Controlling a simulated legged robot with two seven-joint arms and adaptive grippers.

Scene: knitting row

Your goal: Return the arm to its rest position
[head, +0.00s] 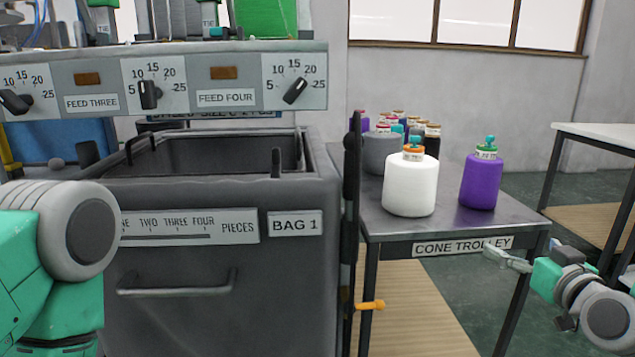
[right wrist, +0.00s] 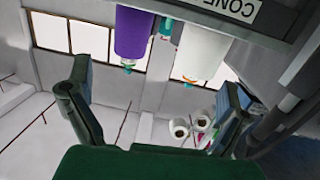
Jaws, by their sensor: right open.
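My right gripper (head: 507,260) is at the right of the head view, in front of the cone trolley (head: 455,222) and beyond its front right corner. In the right wrist view its two fingers (right wrist: 155,105) stand wide apart with nothing between them. A green and grey part of my left arm fills the lower left of the head view; the left gripper itself does not show. A white yarn cone (head: 410,185) and a purple yarn cone (head: 481,182) stand upright on the trolley top, clear of the gripper. They show upside down in the right wrist view.
The BAG 1 bin (head: 220,285) stands left of the trolley, below the dial panel (head: 195,85). A white-topped table (head: 605,135) is at the far right. Floor shows between trolley and table.

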